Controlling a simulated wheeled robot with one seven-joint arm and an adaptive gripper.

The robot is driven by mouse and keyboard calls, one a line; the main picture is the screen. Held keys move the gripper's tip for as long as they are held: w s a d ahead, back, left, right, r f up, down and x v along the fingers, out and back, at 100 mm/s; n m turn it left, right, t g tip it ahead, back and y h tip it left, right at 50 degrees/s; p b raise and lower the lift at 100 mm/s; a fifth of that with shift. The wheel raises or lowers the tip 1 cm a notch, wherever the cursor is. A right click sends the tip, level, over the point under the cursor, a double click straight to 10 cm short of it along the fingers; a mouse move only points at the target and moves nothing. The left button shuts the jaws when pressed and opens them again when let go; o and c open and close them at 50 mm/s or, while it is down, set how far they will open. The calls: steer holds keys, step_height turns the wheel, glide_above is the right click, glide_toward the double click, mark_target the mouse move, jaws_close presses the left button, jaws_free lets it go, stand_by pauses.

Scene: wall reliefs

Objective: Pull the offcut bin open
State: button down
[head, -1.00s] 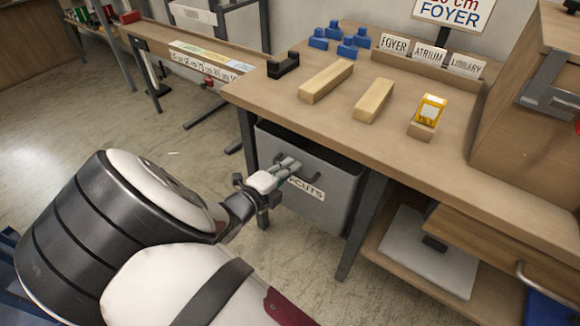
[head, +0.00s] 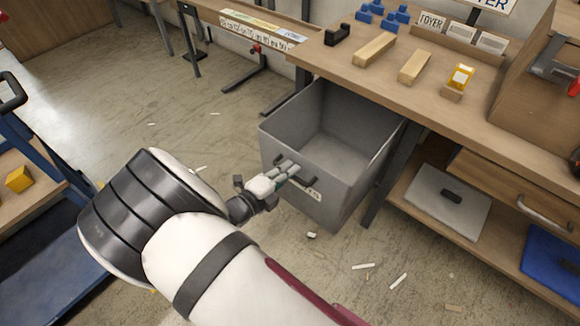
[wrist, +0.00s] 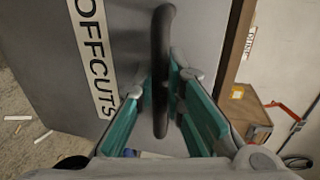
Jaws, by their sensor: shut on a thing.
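The grey offcut bin (head: 284,150) stands pulled out from under the workbench (head: 430,100), and its empty-looking inside shows from above. Its front carries a white OFFCUTS label, mostly covered by my gripper in the head view and plain in the wrist view (wrist: 95,55). My gripper (head: 290,170) is at the bin's front, shut on the dark bar handle (wrist: 161,60). In the wrist view the handle runs upright between the two teal-lined fingers.
Wood blocks (head: 374,50), blue pieces and small signs lie on the bench top. A shelf with a grey sheet (head: 447,200) is right of the bin. Pale scraps (head: 363,266) litter the floor. A blue cart (head: 45,240) stands at the left. Open floor lies left of the bin.

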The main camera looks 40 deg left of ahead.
steer(key=shift+s, duration=0.55)
steer(key=shift+a, duration=0.1)
steer(key=c, duration=1.9)
jaws_free()
steer(key=shift+f, duration=0.1)
steer(key=shift+r, duration=0.2)
